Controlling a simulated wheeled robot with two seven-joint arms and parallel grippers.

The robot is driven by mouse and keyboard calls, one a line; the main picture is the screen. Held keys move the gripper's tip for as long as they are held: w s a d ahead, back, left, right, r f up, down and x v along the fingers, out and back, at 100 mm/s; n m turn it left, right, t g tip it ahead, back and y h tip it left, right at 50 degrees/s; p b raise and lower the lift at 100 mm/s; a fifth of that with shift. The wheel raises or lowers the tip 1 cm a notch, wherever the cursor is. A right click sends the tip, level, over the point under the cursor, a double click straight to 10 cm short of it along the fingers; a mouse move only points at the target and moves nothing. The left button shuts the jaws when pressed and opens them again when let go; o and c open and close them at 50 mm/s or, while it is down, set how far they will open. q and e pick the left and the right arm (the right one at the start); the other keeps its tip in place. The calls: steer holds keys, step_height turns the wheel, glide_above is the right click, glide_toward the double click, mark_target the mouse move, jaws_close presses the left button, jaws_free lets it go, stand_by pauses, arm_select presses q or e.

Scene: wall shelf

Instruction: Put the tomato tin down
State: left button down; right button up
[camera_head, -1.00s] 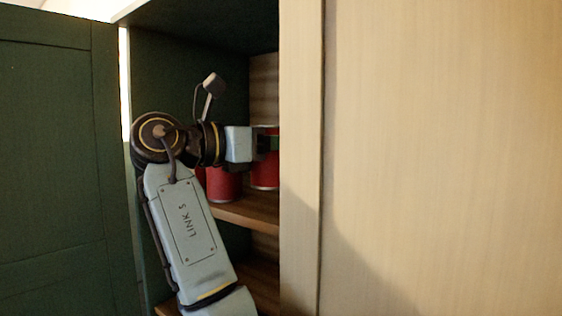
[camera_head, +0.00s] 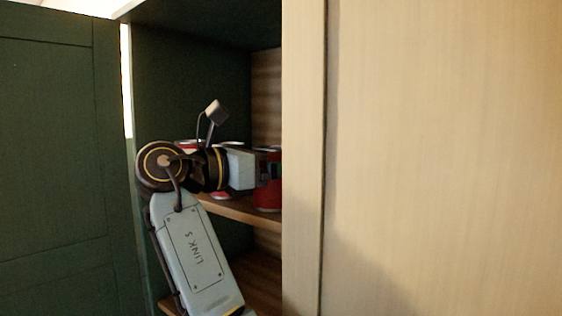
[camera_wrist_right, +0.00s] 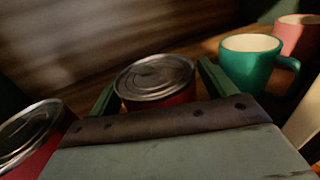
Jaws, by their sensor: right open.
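A red tin with a bare metal lid (camera_wrist_right: 155,78) stands between the two green fingers of my right gripper (camera_wrist_right: 158,90) in the right wrist view. The fingers are open, one on each side of it; I cannot tell whether either touches it. No label can be read. In the head view my right gripper (camera_head: 268,168) reaches into the cupboard at a red tin (camera_head: 268,196) on the shelf, partly hidden by the gripper and the pale panel. My left gripper is not in view.
A second red tin (camera_wrist_right: 32,138) stands left of the gripper. A green mug (camera_wrist_right: 250,68) and a pink mug (camera_wrist_right: 297,36) stand to the right. The pale panel (camera_head: 420,150) closes off the right; a dark green door (camera_head: 60,160) stands at left.

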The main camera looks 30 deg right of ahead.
steer(key=shift+r, duration=0.1)
steer(key=shift+a, duration=0.25)
steer(key=a+b, duration=0.3)
steer(key=a, duration=0.8)
steer(key=shift+a, duration=0.3)
